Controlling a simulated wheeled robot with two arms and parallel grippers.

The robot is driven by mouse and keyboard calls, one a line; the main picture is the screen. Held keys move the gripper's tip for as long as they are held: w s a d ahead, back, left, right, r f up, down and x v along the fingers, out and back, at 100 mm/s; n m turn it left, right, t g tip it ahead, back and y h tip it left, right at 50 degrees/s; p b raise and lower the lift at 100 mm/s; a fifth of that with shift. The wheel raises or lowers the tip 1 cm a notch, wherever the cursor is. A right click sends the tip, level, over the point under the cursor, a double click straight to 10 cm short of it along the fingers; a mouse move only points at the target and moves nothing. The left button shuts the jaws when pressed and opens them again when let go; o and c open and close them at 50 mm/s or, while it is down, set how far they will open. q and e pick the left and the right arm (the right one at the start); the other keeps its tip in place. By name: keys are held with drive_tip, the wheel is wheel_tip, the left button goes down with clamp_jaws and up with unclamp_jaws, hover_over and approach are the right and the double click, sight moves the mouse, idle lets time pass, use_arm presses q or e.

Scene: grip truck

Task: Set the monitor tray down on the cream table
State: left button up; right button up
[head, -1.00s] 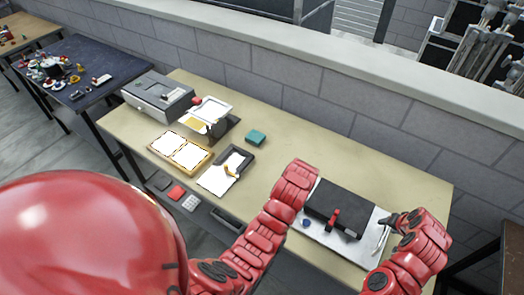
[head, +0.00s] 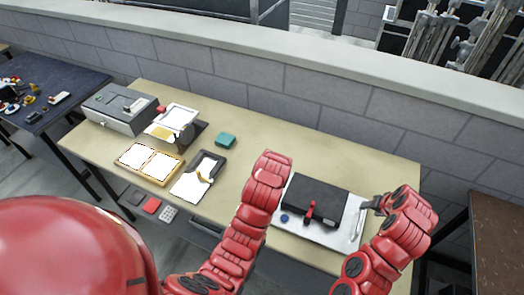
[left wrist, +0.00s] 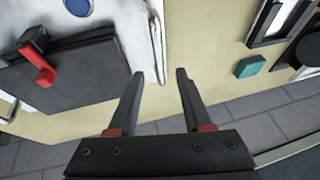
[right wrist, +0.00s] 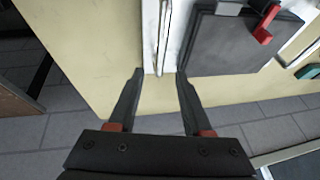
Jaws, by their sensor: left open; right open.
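The monitor tray (head: 318,236) is a pale silver-white tray lying flat on the cream table (head: 262,125), near its right end. It carries a flat black device (head: 313,200) with a red clip (head: 310,209), and a blue disc (head: 284,218). My right gripper (head: 368,204) is open at the tray's right end. In the right wrist view, a thin tray handle (right wrist: 161,45) reaches toward its empty fingers (right wrist: 157,73). My left gripper (left wrist: 160,74) is open at the opposite end, with the other handle (left wrist: 155,35) near its fingertips. My left arm hides those fingers in the head view.
Left on the table are a grey box machine (head: 120,108), a yellow-framed double panel (head: 150,163), a black-and-white clipboard-like item (head: 198,178) and a teal block (head: 225,140). A brick wall (head: 250,80) runs behind. The table's front edge is close to the tray.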

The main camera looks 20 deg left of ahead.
drive_tip(key=v, duration=0.5)
drive_tip(key=shift+s+r, duration=0.2)
drive_tip(key=shift+r, duration=0.05)
